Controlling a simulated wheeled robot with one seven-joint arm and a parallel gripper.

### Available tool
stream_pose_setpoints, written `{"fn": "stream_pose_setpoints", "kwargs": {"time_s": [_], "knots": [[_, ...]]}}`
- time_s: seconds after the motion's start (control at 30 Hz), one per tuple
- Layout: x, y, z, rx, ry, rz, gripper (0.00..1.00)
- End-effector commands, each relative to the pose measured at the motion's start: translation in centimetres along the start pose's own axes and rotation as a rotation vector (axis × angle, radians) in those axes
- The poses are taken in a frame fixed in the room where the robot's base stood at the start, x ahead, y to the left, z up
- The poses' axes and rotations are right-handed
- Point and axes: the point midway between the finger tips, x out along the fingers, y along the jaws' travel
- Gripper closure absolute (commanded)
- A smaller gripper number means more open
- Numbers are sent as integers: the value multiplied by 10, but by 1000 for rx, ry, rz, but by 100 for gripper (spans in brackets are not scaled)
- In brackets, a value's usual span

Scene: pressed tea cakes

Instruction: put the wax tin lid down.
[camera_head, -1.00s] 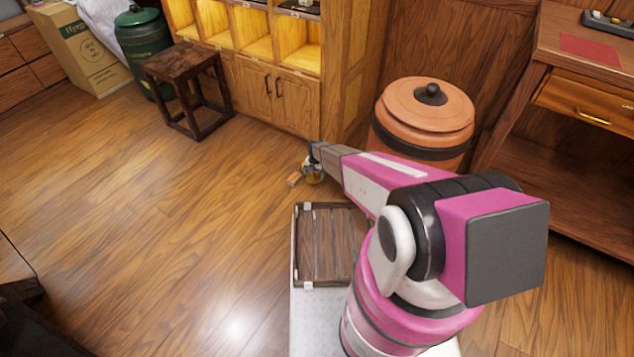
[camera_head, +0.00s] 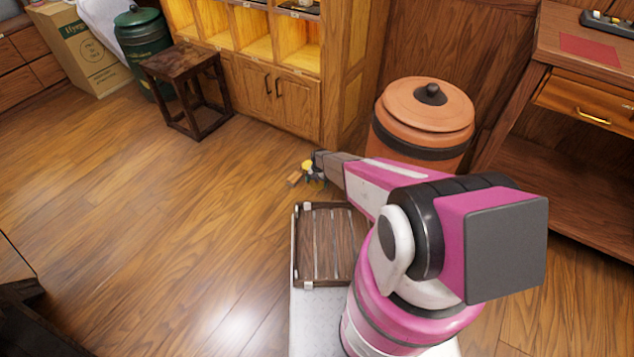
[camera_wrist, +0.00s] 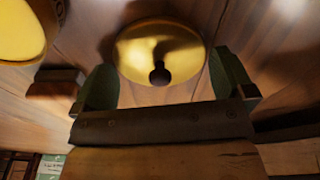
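The wax tin lid (camera_wrist: 150,42), a round gold disc with a dark knob, shows in the wrist view with its knob side toward me, over a wooden surface. It seems to lie on that surface, but its contact is hard to judge. My gripper (camera_wrist: 165,80) has its two green fingers spread wide to either side of the knob, with clear gaps and nothing between them. In the head view my gripper (camera_head: 312,170) is low over the floor, beside a small yellow item (camera_head: 308,164), too small to identify surely. Another yellow round thing (camera_wrist: 18,32) is cut off at the wrist view's upper left.
A small brown block (camera_head: 293,180) lies left of the gripper, also in the wrist view (camera_wrist: 55,86). A slatted wooden crate (camera_head: 332,245) is close in front. An orange lidded jar (camera_head: 422,115) stands to the right, a cabinet (camera_head: 272,95) behind.

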Motion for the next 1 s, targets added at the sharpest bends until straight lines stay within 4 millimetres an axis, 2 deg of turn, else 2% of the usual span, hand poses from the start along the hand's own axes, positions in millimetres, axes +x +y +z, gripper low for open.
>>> {"fn": "stream_pose_setpoints", "kwargs": {"time_s": [0.27, 0.47, 0.57, 0.9, 1.0], "knots": [[-3, 0, 0, 0, 0, 0, 0], [-20, 0, -1, 0, 0, 0, 0], [-34, -1, -2, 0, -1, 1, 0], [-102, -1, -2, 0, -1, 1, 0], [-115, -1, -1, 0, -1, 1, 0]]}}
